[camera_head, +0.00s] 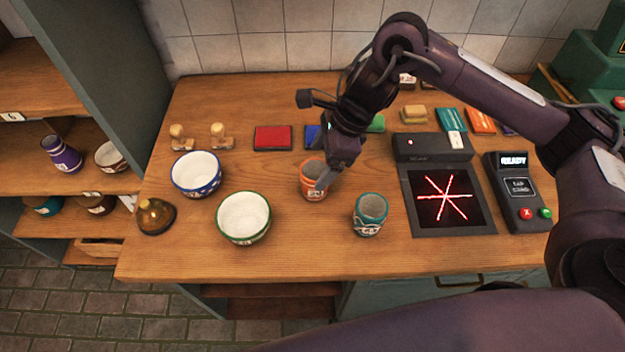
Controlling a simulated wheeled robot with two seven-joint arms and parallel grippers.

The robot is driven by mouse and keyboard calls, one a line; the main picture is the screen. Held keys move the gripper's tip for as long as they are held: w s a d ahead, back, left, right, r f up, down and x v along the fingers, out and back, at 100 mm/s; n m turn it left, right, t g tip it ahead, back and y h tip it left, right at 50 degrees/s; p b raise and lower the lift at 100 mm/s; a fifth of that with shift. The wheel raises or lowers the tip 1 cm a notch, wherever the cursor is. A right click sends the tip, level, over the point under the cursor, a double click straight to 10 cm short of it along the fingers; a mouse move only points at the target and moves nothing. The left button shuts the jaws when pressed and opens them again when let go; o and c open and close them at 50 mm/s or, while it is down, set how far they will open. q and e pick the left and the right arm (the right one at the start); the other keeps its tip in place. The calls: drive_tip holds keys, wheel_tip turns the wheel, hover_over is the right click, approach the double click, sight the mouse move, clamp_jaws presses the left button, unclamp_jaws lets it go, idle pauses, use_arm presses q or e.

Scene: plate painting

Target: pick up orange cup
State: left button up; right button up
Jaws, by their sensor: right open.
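The orange cup (308,188) stands upright near the middle of the wooden counter. My right gripper (322,178) is open and points down at the cup from above. A finger reaches to the cup's mouth, at its right side; I cannot tell whether it touches. The gripper and wrist hide part of the cup's rim. My left gripper is not in view.
A teal cup (370,214) stands close by on the right, with a green-rimmed bowl (243,236) and a blue bowl (205,190) to the left. A dark device with a red star pattern (410,212) and a card terminal (519,200) sit further right.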

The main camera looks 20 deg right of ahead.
sight(311, 181)
drive_tip(key=shift+s+a+f, duration=0.25)
drive_tip(key=shift+a+f, duration=0.1)
drive_tip(key=shift+f, duration=0.3)
drive_tip(key=shift+s+a+f, duration=0.15)
drive_tip(key=shift+f, duration=0.2)
drive_tip(key=p+x, duration=0.2)
drive_tip(key=x, duration=0.1)
drive_tip(key=shift+f, duration=0.25)
drive_tip(key=shift+a+f, duration=0.1)
drive_tip(key=shift+f, duration=0.25)
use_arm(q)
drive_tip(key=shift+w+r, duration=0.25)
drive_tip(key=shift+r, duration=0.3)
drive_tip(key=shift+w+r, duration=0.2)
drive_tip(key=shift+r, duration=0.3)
use_arm(e)
drive_tip(key=shift+c, duration=0.2)
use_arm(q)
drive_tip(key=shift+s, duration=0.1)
use_arm(e)
drive_tip(key=c, duration=1.1)
drive_tip(key=shift+r, duration=0.1)
drive_tip(key=shift+c, duration=0.2)
